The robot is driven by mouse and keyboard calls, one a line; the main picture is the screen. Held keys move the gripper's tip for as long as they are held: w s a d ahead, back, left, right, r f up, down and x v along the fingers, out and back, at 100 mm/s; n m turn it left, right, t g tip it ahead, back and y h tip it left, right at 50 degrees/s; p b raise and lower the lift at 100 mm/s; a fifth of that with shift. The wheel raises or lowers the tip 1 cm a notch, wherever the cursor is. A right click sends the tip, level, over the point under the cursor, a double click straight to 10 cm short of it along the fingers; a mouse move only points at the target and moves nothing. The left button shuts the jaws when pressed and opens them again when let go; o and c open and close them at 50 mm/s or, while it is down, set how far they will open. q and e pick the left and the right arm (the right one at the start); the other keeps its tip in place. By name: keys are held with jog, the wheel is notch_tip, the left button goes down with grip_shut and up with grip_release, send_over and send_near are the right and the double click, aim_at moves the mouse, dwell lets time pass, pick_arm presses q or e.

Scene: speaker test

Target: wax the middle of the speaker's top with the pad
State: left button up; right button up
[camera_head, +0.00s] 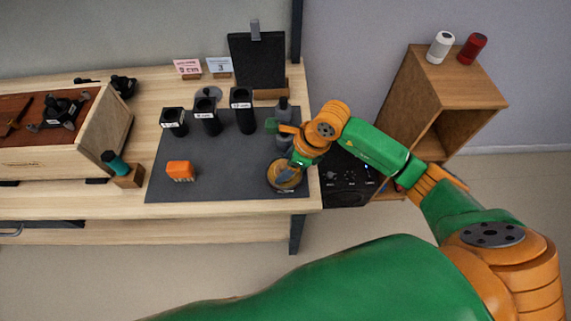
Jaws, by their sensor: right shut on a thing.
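My right gripper (296,158) reaches in from the right and points down over the right end of the dark mat. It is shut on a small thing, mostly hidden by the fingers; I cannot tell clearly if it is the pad. Just below it a round shallow tin (284,183) with a yellowish inside sits on the mat; I cannot tell if the held thing touches it. A wooden box (75,160) with a reddish-brown top and black fittings lies at the left of the bench; it may be the speaker. My left gripper is not in view.
The dark mat (225,170) holds an orange block (180,172) and several black labelled cups (242,112). Grey bottles (283,112) stand behind my gripper. A black panel with knobs (345,182) is right of the bench. A wooden shelf (405,95) bears a white can (440,47) and red can (472,48).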

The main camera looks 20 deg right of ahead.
aim_at(285, 164)
dwell(0.3)
notch_tip(285, 164, up, 7)
jog(key=p, duration=0.5)
dwell(0.5)
